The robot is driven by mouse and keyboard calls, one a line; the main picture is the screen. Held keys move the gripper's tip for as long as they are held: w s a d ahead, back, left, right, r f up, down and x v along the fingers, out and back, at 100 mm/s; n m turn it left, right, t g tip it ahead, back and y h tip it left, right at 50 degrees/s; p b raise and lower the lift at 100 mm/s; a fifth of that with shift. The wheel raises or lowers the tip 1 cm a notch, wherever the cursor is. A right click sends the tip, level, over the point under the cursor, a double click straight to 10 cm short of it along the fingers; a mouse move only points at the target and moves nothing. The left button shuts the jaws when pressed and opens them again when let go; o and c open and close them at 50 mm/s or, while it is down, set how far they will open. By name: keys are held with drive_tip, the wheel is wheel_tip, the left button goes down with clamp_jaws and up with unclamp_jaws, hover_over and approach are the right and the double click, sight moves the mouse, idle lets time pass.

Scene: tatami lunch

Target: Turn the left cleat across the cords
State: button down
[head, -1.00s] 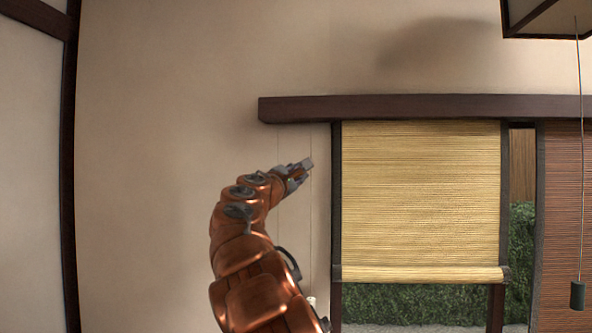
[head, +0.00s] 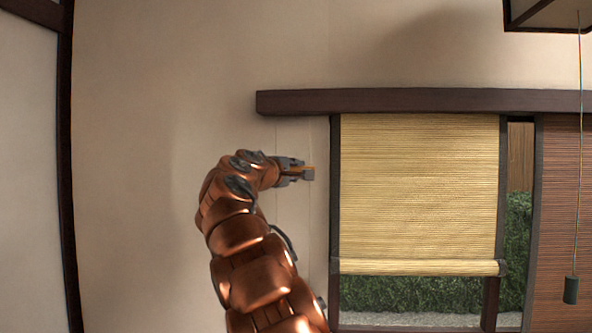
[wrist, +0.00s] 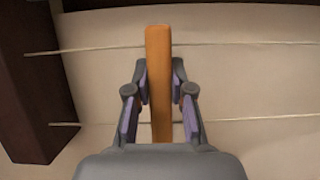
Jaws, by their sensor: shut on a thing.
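The left cleat is an orange-brown wooden bar (wrist: 158,75), upright in the wrist view between my fingers. In the head view it shows as a small orange strip (head: 297,168), roughly level. My gripper (head: 309,173) is shut on it in front of the wall; its fingers (wrist: 160,82) flank the bar in the wrist view. Two thin pale cords, one upper (wrist: 100,48) and one lower (wrist: 260,118) in the wrist view, run sideways there, so the bar lies across them. In the head view the cords (head: 309,215) hang nearly vertical. My fingers hide part of the bar.
A dark beam (head: 400,101) runs above the gripper. A yellow bamboo blind (head: 420,190) hangs to the right in a dark window frame. A darker blind (head: 562,220) and a hanging cord weight (head: 571,290) are farther right. The wall to the left is bare.

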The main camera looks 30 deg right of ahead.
idle(0.4)
drive_tip(key=c, duration=1)
unclamp_jaws()
drive_tip(key=v, duration=1.2)
drive_tip(key=shift+w, duration=0.1)
